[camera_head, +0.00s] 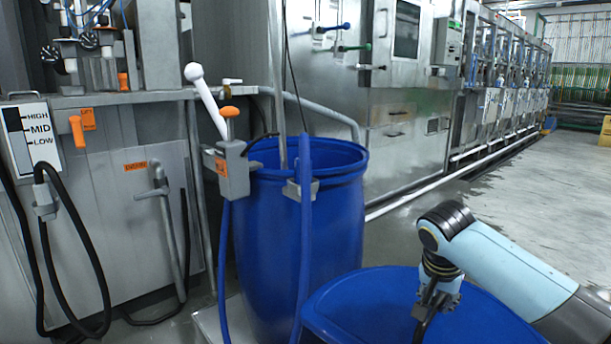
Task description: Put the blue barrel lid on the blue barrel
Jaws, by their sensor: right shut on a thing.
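The blue barrel (262,240) stands upright in the middle of the view with its top open. A grey pipe and a blue hose go to its rim. The blue barrel lid (365,305) is a wide blue disc with a raised rim at the lower right, in front of the barrel and partly cut off by the frame's bottom. My right gripper (432,308) is over the lid, shut on its dark handle. The lid is apart from the barrel's open top, lower and to the right. My left gripper is not in view.
A grey dispenser with an orange knob (230,112) is clamped at the barrel's left rim, and a bracket (300,188) holds a blue hose at its front. A steel cabinet (120,190) with hoses stands left. Machines line the back. The floor (500,190) at right is clear.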

